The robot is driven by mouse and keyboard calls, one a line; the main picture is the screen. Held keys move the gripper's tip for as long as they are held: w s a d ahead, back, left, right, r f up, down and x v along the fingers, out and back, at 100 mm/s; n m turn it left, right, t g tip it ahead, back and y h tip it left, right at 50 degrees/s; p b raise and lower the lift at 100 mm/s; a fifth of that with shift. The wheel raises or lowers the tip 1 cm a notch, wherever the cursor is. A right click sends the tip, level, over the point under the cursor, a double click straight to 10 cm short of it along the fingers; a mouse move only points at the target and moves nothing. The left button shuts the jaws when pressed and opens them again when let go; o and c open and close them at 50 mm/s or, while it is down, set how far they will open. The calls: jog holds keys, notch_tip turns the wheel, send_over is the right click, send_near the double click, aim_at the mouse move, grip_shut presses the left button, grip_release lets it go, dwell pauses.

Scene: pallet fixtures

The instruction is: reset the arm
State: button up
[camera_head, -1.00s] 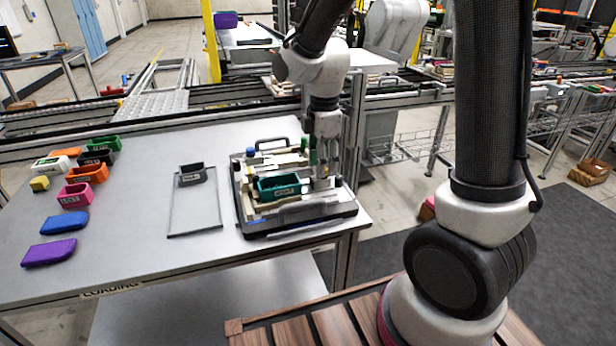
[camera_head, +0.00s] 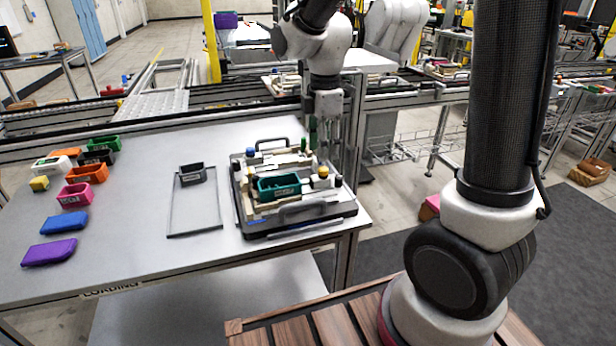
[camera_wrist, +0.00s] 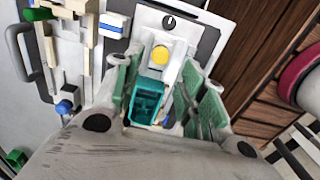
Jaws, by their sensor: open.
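My arm reaches over the table from the right in the head view. My gripper (camera_head: 322,140) hangs just above the back right part of the pallet fixture (camera_head: 302,222), pointing down. Its green fingers are spread apart with nothing between them in the head view. In the wrist view the fingers of my gripper (camera_wrist: 168,95) also stand apart, and the fixture lies below them. A teal bin (camera_head: 279,186) sits in the fixture, and it shows between the fingers in the wrist view (camera_wrist: 146,100). A yellow knob (camera_head: 323,171) stands on the fixture to the right of the bin.
A small dark bin (camera_head: 191,174) stands on a grey framed plate (camera_head: 196,211) left of the fixture. Orange, pink, blue and purple parts line the table's left side, including a purple lid (camera_head: 49,252). A conveyor (camera_head: 180,104) runs behind the table (camera_head: 140,200).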

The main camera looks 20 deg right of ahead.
dwell(0.3)
jog(key=shift+s+d+m, duration=0.1)
jog(key=shift+s+m, duration=0.1)
jog(key=shift+m, duration=1)
jog(key=s+d+r+m+t, duration=0.2)
jog(key=s+d+r+m, duration=0.3)
jog(key=s, duration=0.4)
jog(key=s+d+r+m+t, duration=0.2)
jog(key=s+d+r+m, duration=0.3)
jog(key=s+d+m, duration=0.2)
jog(key=s+m, duration=0.2)
jog(key=m, duration=0.1)
jog(key=shift+s+r+m, duration=0.25)
jog(key=shift+s+m, duration=0.05)
